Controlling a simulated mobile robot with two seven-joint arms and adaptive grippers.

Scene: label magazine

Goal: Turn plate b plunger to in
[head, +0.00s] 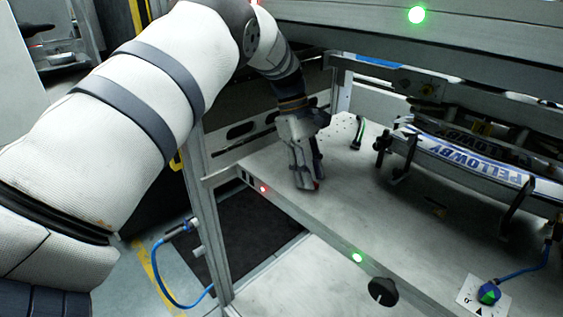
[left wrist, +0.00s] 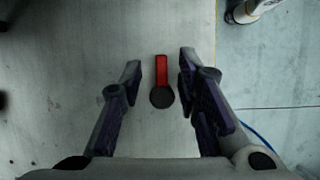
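In the left wrist view a small red handle (left wrist: 162,70) extends from a dark round base (left wrist: 161,97) on a pale flat surface; it looks like the plunger, though no plate letter is readable. My left gripper (head: 308,184) points down at the grey plate (head: 345,215) in the head view. In the left wrist view its fingers (left wrist: 160,64) are open, one on each side of the red handle, with a gap on both sides. In the head view the gripper hides most of the handle; only a red bit (head: 317,184) shows by the fingertips. My right gripper is not in view.
A rail with blue-and-white printed labels (head: 470,160) stands at the right. A metal beam (head: 430,50) crosses above. The plate's middle is clear.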

